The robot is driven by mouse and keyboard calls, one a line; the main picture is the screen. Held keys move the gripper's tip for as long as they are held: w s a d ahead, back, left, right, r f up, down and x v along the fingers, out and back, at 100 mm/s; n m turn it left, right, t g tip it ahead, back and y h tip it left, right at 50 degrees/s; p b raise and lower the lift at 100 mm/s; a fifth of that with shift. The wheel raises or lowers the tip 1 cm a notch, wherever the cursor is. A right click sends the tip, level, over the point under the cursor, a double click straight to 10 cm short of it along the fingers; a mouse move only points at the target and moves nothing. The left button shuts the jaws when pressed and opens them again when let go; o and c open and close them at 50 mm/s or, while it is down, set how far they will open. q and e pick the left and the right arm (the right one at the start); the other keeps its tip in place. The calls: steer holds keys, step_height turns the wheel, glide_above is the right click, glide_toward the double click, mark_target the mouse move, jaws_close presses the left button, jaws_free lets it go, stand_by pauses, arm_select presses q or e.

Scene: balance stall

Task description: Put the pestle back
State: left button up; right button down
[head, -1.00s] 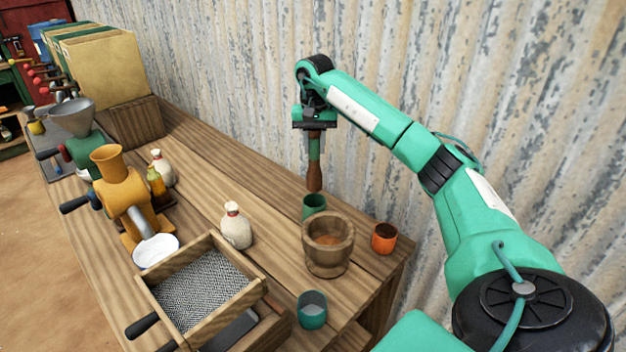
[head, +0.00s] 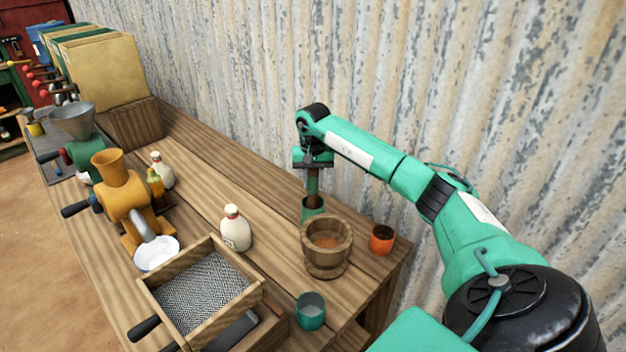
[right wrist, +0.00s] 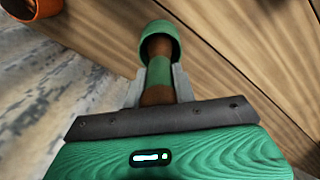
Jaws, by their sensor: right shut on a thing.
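The pestle (head: 313,187) is brown wood with a green band and hangs upright from my right gripper (head: 313,172), which is shut on it. The pestle's lower end is inside the mouth of a green cup (head: 312,212) behind the mortar; whether it touches the bottom is hidden. In the right wrist view the pestle (right wrist: 158,72) runs from between the fingers (right wrist: 157,88) into the green cup (right wrist: 160,40). The wooden mortar (head: 326,262) stands in front of that cup with reddish-brown powder inside. My left gripper is not in view.
An orange cup (head: 382,239) stands right of the mortar, near the table edge. A teal cup (head: 310,311) with pale contents stands in front. A sieve box (head: 203,289), a white bottle (head: 236,229) and a yellow grinder (head: 124,200) are to the left. A corrugated wall (head: 450,100) rises behind.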

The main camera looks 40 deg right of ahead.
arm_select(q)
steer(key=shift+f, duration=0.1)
arm_select(e)
steer(key=shift+f, duration=0.1)
steer(key=c, duration=1.5)
jaws_free()
steer(key=shift+c, duration=0.2)
steer(key=o, duration=0.4)
steer(key=shift+r, duration=0.3)
step_height(320, 180, up, 4)
steer(key=shift+r+b, duration=0.1)
steer(key=shift+b, duration=0.5)
step_height(320, 180, up, 6)
steer(key=shift+r+b, duration=0.25)
steer(key=shift+b, duration=0.25)
steer(key=shift+r, duration=0.45)
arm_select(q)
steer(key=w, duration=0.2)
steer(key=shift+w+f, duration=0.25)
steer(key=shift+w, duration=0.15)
